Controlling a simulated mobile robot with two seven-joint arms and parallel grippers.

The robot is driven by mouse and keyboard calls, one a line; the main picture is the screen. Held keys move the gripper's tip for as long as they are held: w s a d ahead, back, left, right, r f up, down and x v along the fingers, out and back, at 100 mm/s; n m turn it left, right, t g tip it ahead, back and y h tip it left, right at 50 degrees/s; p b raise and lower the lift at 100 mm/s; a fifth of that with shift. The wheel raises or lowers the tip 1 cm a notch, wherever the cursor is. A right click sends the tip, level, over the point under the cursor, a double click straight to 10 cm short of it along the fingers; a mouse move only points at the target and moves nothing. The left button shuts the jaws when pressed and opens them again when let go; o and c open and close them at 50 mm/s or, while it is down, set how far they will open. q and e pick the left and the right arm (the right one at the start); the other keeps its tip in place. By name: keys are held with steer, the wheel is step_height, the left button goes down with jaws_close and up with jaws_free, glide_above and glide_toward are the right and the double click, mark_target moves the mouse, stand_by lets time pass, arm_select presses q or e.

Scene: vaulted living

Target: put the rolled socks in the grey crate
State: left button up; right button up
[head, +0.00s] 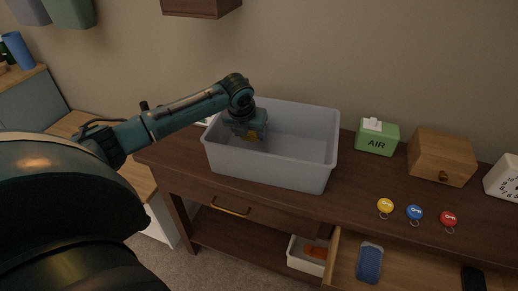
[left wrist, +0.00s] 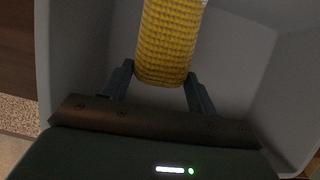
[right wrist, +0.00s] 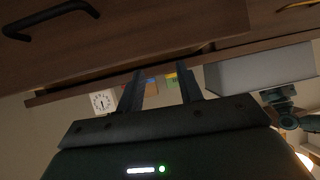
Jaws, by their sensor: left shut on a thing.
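The rolled socks are a yellow, knitted roll (left wrist: 168,40) in the left wrist view, between the fingers of my left gripper (left wrist: 160,78). In the head view my left gripper (head: 252,134) is inside the grey crate (head: 265,166), near its left end, and is shut on the socks.
The crate stands on a dark wooden sideboard (head: 350,185). To its right are a green tissue box (head: 377,137), a wooden box (head: 441,158), a white clock (head: 503,178) and three key tags. An open drawer (head: 420,265) below holds a blue item (head: 369,262).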

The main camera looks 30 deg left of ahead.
arm_select(q)
step_height(320, 180, down, 2)
steer(key=shift+s+f, duration=0.1)
steer(key=shift+f, duration=1.9)
steer(key=o, duration=1)
steer(key=shift+c, duration=0.2)
arm_select(e)
steer(key=shift+d+f, duration=0.1)
steer(key=shift+f, duration=0.1)
arm_select(q)
steer(key=v, duration=1.2)
steer(key=shift+p, duration=0.4)
arm_select(e)
steer(key=shift+s+d+r+h, duration=0.1)
steer(key=shift+d+h, duration=0.1)
steer(key=shift+h, duration=0.1)
steer(key=shift+a+r, duration=0.1)
